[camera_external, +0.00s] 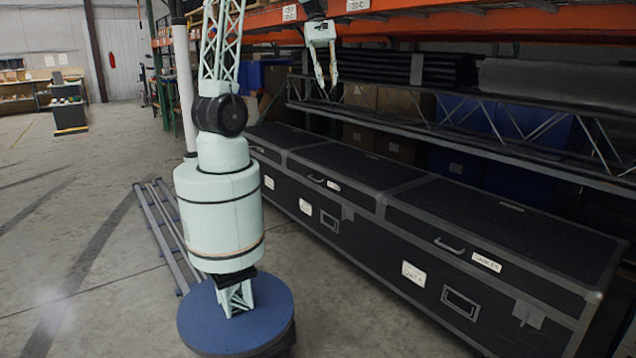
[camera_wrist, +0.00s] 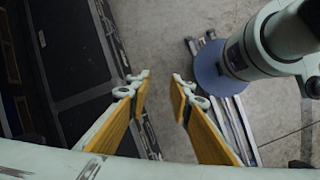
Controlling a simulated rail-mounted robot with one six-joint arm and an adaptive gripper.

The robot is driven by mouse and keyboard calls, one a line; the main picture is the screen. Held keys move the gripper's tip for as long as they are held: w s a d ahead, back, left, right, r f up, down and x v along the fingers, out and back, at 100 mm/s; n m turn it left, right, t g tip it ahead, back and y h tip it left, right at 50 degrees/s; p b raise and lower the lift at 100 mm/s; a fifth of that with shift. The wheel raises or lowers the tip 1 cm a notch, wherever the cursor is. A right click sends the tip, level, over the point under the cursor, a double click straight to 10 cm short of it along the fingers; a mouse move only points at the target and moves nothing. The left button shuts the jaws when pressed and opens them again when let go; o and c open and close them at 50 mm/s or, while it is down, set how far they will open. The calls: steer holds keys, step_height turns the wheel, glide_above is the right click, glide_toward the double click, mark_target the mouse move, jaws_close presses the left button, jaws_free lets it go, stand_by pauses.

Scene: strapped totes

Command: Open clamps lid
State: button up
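A long row of black cases (camera_external: 390,232) with grey metal edges and lids stands on the floor at right in the external view. The nearest lid (camera_external: 520,225) lies flat and closed. A handle (camera_external: 449,246) and a metal latch plate (camera_external: 528,314) show on the front face. My gripper (camera_external: 326,82) hangs above the far part of the cases, with its fingers apart and nothing between them. In the wrist view my gripper (camera_wrist: 160,78) is open over the floor beside the cases' edge. The black case tops (camera_wrist: 75,65) fill the left side there.
Orange shelving (camera_external: 430,20) with a metal truss beam (camera_external: 460,118) runs behind and above the cases. Metal rails (camera_external: 165,232) lie on the floor by my blue round base. A cart (camera_external: 70,112) stands far left. The floor at left is mostly clear.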

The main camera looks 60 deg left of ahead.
steer(key=n+t+h+p, duration=0.2)
steer(key=n+t+h, duration=0.6)
steer(key=n, duration=1.8)
glide_above(313, 179)
steer(key=s+a, duration=0.2)
steer(key=s, duration=0.1)
step_height(313, 179, down, 42)
steer(key=s+a+f+n+t, duration=0.2)
steer(key=s+a+f+n, duration=0.1)
steer(key=f, duration=0.5)
steer(key=s+a+f+n+t+y, duration=0.1)
steer(key=s+a+f+n+t, duration=0.1)
steer(key=a+f+n, duration=0.3)
step_height(313, 179, down, 3)
steer(key=shift+s+a+f+t, duration=0.1)
steer(key=shift+s+a+t, duration=0.2)
steer(key=shift+s, duration=0.35)
steer(key=shift+w+d, duration=0.1)
steer(key=shift+d, duration=0.05)
steer(key=shift+b+x, duration=0.7)
steer(key=shift+x, duration=6.1)
steer(key=shift+c, duration=0.5)
jaws_close()
